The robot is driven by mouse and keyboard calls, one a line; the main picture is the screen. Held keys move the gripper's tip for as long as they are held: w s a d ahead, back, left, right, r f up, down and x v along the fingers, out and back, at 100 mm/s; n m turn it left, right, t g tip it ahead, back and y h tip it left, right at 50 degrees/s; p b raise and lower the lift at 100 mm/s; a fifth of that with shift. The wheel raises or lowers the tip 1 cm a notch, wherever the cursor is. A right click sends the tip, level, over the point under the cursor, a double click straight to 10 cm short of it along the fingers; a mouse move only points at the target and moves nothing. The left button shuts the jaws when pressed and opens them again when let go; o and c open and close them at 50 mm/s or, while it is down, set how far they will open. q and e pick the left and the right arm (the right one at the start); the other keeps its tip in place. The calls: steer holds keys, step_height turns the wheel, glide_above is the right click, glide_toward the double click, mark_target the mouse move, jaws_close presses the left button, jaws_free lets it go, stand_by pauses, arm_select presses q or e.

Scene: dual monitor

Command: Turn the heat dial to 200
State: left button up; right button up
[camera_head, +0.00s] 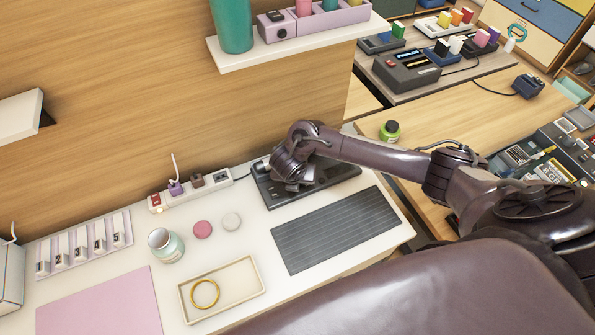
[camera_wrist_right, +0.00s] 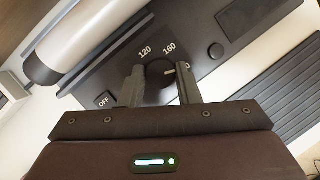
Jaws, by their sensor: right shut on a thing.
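The dark heat dial (camera_wrist_right: 158,74) sits on a black device panel in the right wrist view, between the two fingers of my right gripper (camera_wrist_right: 160,92). The gripper is shut on the dial. White marks OFF, 120 and 160 show around it; another label on the right is partly hidden by a finger. A short white mark shows on the dial's right side, pointing right. In the head view the black device (camera_head: 338,172) lies at the back of the white desk, with my right gripper (camera_head: 292,185) over its left part, hiding the dial. My left gripper is not in view.
A dark ribbed mat (camera_head: 335,230) lies in front of the device. A power strip (camera_head: 205,187) stands to its left. A tray (camera_head: 240,275) with a yellow ring and a jar (camera_head: 166,246) are on the desk. A shelf (camera_head: 290,48) hangs above.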

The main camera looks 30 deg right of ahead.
steer(key=shift+w+r+m+g+p, duration=0.1)
steer(key=shift+m+g+p, duration=0.2)
steer(key=shift+m+p, duration=0.5)
steer(key=o, duration=1)
steer(key=shift+c, duration=0.2)
steer(key=p+v, duration=0.3)
steer(key=v, duration=0.4)
steer(key=shift+a+r, duration=0.25)
steer(key=shift+r, duration=0.05)
